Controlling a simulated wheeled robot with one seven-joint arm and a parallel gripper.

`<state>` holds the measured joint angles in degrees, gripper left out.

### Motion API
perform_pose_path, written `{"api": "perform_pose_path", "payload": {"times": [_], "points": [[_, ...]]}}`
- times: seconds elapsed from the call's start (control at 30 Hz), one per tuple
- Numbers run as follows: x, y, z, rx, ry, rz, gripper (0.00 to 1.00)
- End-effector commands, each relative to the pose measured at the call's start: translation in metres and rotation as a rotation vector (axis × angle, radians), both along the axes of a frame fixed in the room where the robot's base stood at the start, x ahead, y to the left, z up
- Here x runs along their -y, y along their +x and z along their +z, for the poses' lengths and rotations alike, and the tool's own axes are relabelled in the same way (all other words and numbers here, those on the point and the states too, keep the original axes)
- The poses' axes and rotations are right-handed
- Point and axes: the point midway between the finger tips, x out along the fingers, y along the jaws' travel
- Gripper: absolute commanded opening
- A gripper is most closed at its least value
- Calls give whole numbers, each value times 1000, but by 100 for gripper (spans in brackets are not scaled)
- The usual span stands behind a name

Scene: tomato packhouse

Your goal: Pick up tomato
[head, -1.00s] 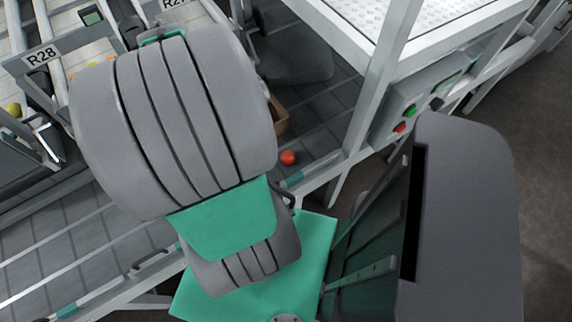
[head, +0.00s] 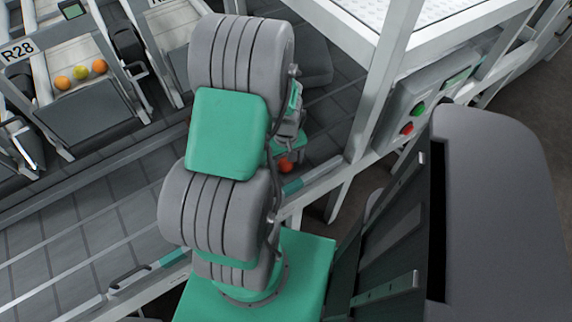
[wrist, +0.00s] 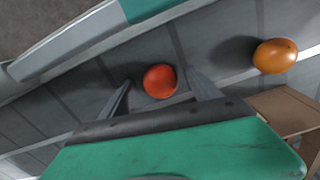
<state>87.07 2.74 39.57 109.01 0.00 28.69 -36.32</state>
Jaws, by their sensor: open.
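A red tomato (wrist: 160,81) lies on the grey slatted belt in the wrist view, just beyond and between the fingertips. The same tomato (head: 286,164) shows in the head view, partly covered by my gripper. My gripper (wrist: 158,86) is open and empty, with one finger on each side of the tomato's near side; I cannot tell whether either finger touches it. An orange tomato (wrist: 275,56) lies to the right in the wrist view, apart from the gripper, near a pale strip.
A cardboard box (wrist: 285,108) stands close at the right of my gripper. A pale rail (wrist: 70,45) edges the belt. A white frame post (head: 375,85) and a button box (head: 412,110) stand at the right. Several fruits (head: 81,73) lie in the R28 chute.

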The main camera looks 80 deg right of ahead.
Motion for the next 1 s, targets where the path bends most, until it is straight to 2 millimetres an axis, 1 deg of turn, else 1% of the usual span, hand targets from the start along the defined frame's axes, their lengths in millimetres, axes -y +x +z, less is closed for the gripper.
{"api": "perform_pose_path", "payload": {"times": [0.13,0.17,0.7,0.9,0.97,1.0], "points": [[0,0,1,1,-1,0,71],[0,0,1,0,0,0,70],[0,0,1,0,0,0,26],[0,0,2,1,-1,0,26],[1,0,6,0,-1,0,26],[1,0,11,0,-2,0,26]]}}
